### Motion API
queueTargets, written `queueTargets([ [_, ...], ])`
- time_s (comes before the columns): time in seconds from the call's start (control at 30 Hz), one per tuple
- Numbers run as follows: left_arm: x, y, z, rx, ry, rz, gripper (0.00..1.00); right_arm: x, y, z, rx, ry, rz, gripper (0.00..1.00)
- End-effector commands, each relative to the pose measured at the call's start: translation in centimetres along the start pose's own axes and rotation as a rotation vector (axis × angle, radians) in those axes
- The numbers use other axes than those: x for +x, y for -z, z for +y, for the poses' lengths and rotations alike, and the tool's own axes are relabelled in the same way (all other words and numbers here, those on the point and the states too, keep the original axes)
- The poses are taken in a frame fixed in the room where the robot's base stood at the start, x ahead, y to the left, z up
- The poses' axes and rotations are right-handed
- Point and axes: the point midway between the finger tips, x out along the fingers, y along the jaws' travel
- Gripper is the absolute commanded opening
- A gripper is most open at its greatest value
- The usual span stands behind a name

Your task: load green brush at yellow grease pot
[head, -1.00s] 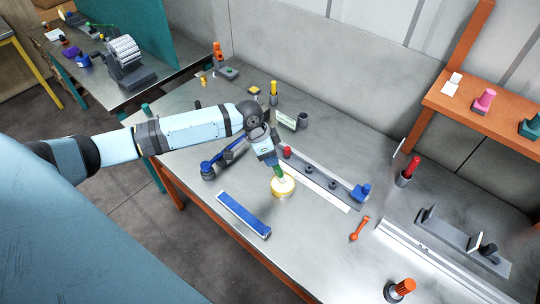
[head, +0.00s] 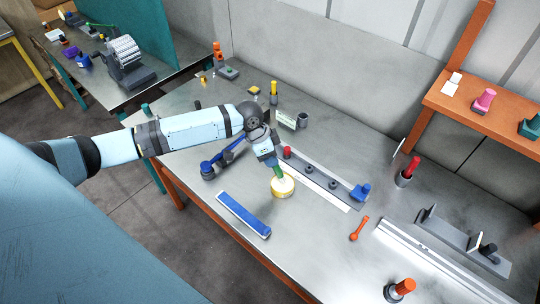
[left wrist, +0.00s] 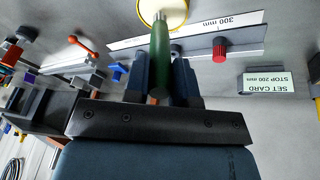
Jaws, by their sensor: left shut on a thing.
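The green brush (left wrist: 160,50) is in my left gripper (left wrist: 161,80), which is shut on its handle in the left wrist view. In the head view my left gripper (head: 271,163) points down at the yellow grease pot (head: 283,187), with the green brush (head: 279,172) between them. The yellow grease pot also shows at the top of the left wrist view (left wrist: 180,20), cut by the frame edge. The brush's lower end is over or in the pot; I cannot tell whether it touches the grease. My right gripper is not in view.
A rail with a scale (head: 322,184) and a red knob lies right behind the pot. A blue bar (head: 243,214) lies in front. An orange wrench-like tool (head: 359,229) and a grey cup with a red handle (head: 405,178) are to the right.

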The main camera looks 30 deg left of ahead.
Motion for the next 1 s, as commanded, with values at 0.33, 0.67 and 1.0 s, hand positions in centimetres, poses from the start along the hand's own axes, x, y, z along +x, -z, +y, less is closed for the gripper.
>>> queueTargets([
  [0.33,0.43,-0.13,-0.04,0.000,0.000,0.000,0.00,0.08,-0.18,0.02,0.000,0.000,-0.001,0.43],
  [0.67,0.77,-0.23,-0.09,0.001,0.000,0.001,0.00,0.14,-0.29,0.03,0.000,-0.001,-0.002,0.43],
  [1.0,0.74,-0.24,-0.09,0.000,0.000,0.000,0.00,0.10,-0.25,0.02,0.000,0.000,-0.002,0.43],
])
